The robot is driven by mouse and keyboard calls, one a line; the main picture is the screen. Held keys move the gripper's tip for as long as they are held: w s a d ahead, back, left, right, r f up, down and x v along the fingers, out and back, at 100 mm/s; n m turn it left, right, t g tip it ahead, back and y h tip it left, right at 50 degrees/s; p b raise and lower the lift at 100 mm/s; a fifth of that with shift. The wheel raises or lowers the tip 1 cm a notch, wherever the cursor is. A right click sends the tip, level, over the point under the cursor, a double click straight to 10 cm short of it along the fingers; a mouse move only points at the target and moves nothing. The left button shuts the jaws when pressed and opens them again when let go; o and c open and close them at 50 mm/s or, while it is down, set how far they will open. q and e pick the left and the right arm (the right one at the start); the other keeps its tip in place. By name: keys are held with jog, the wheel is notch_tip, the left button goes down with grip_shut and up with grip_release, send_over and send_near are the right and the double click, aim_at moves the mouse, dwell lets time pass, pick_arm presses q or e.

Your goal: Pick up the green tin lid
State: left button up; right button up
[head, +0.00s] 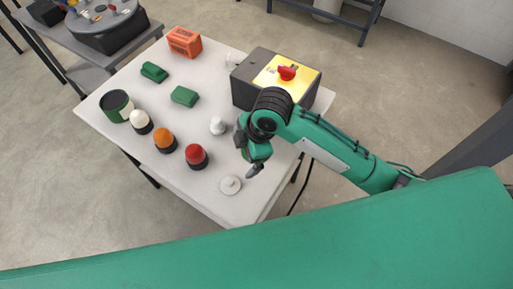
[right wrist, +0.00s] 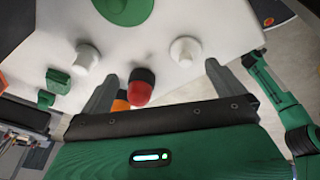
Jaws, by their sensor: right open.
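The green tin lid (right wrist: 125,8) is a flat green disc on the white table, cut by the top edge of the right wrist view. In the head view my right gripper mostly or wholly hides it. My right gripper (head: 246,156) is over the table's right part, pointing down. Its two fingers stand apart in the right wrist view (right wrist: 160,72), with nothing held between them. The lid lies beyond the fingertips, apart from them. My left gripper is not in view.
A white knobbed disc (head: 230,186), white knob (head: 217,126), red-topped piece (head: 196,156) and orange-topped piece (head: 165,140) stand nearby. A grey box with red switch (head: 287,72) stands behind. A dark green tin (head: 116,105) and green blocks (head: 184,96) are farther left.

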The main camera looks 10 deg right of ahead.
jog(key=w+d+r+n+g+h, duration=0.1)
jog(key=w+d+r+n+h, duration=0.3)
jog(key=w+d+r+n, duration=0.15)
jog(key=f, duration=0.6)
jog(key=w+f+p, duration=0.1)
jog(key=f, duration=0.2)
jog(key=shift+f, duration=0.1)
jog(key=shift+a+f+p, duration=0.15)
jog(key=shift+f+p, duration=0.05)
jog(key=shift+f, duration=0.7)
jog(key=shift+a+f+p, duration=0.2)
jog(key=shift+f, duration=0.7)
jog(key=shift+a+f+p, duration=0.15)
jog(key=shift+f+p, duration=0.05)
jog(key=shift+f, duration=0.7)
jog(key=c, duration=0.8)
